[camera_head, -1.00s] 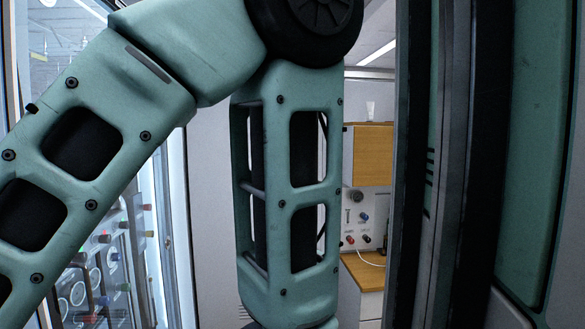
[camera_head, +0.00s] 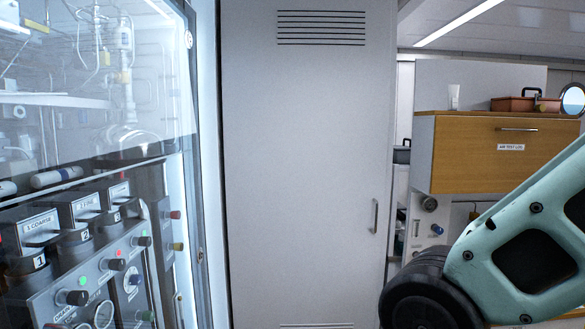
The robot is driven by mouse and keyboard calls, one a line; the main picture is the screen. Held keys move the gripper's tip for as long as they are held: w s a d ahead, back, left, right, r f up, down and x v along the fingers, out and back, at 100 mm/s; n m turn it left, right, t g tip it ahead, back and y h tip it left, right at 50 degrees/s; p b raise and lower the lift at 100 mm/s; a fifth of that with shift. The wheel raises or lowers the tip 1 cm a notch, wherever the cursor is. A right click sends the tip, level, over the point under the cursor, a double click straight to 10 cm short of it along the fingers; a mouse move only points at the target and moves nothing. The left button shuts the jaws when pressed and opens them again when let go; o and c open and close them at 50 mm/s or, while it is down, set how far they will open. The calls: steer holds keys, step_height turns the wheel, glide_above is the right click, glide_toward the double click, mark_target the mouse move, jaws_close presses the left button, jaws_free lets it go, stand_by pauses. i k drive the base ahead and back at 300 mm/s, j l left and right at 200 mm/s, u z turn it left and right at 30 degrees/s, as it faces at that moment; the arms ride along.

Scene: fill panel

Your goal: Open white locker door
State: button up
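The white locker door (camera_head: 300,180) stands upright in the middle of the view and looks shut. It has vent slots near its top and a small vertical metal handle (camera_head: 375,216) near its right edge. My arm enters from the right, and a dark joint of it shows at the lower right, in front of the area right of the door. My gripper is not in view, so whether it is open or shut does not show.
A glass-fronted cabinet (camera_head: 100,100) with a knob panel (camera_head: 110,268) stands left of the locker. A wooden cabinet (camera_head: 474,155) labelled "AIR TEST LOG" is at the right, with a tube (camera_head: 454,97) and a reddish box (camera_head: 512,104) on top.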

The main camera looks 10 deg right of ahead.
mark_target(306, 84)
steer(key=i+j+z, duration=0.1)
steer(key=j+z, duration=0.2)
steer(key=j, duration=0.6)
steer(key=i+l, duration=0.1)
steer(key=i, duration=1.15)
steer(key=l+z, duration=0.05)
steer(key=l, duration=0.05)
